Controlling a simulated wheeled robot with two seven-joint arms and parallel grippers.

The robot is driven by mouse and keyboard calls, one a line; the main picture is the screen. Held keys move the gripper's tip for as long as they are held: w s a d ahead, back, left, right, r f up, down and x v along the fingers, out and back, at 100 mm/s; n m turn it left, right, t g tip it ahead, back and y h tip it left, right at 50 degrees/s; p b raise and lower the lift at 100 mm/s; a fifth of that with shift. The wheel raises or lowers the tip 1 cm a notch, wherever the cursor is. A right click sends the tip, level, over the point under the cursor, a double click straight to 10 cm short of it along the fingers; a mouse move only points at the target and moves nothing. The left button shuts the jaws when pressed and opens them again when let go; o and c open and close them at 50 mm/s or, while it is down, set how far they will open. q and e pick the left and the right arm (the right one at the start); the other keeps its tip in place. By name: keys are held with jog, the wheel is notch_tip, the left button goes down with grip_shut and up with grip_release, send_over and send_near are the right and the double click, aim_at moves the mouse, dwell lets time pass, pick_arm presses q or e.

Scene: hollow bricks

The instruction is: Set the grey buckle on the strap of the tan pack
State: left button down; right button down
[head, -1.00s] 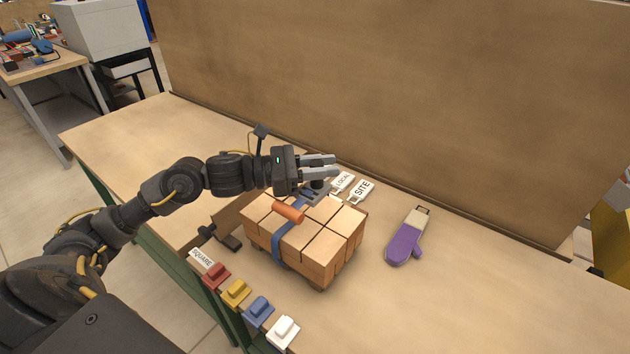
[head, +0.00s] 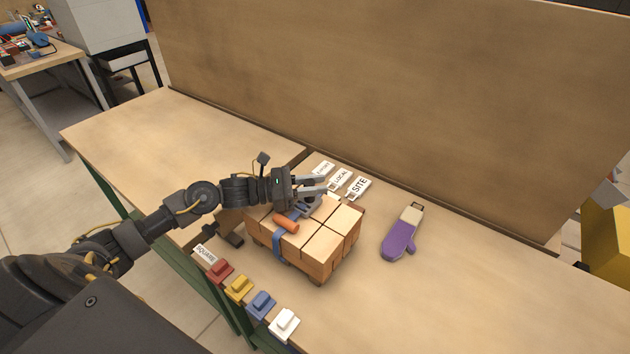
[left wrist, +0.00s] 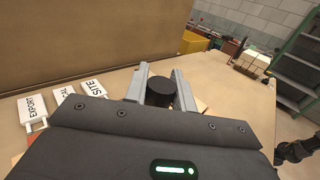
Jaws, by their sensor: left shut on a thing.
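The tan pack (head: 318,252) is a block of tan bricks on the bench, bound by a blue strap (head: 278,244) with an orange handle (head: 285,223) on top. My left gripper (head: 318,186) is over the pack's far top edge, its fingers pointing right. It is shut on the grey buckle (head: 304,209), which shows only partly under the fingers, close to the strap. In the left wrist view a dark round knob (left wrist: 161,93) is between the two fingers. I cannot tell whether the buckle touches the strap.
White tags (head: 357,186) lie behind the pack. A purple mitt-shaped thing (head: 399,240) lies to its right. Red, yellow, blue and white blocks (head: 262,304) line the front edge beside a SQUARE label (head: 205,254). A tall board (head: 400,110) closes the back. The bench's right part is clear.

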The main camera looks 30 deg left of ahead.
pick_arm(q)
jog(key=shift+f, duration=0.15)
jog(key=c, duration=1.2)
grip_release()
jog(key=shift+o, duration=0.2)
jog(key=shift+r, duration=0.25)
jog(key=b+v, duration=0.1)
jog(key=v, duration=0.2)
jog(key=b+v, duration=0.1)
jog(key=v, duration=0.3)
jog(key=b+v, duration=0.2)
jog(key=v, duration=0.1)
jog(key=shift+s+a+f, duration=0.15)
jog(key=shift+a+f, duration=0.05)
jog(key=shift+f, duration=0.05)
jog(key=shift+s+a+r, duration=0.15)
jog(key=shift+s+a, duration=0.3)
jog(key=shift+a, duration=0.15)
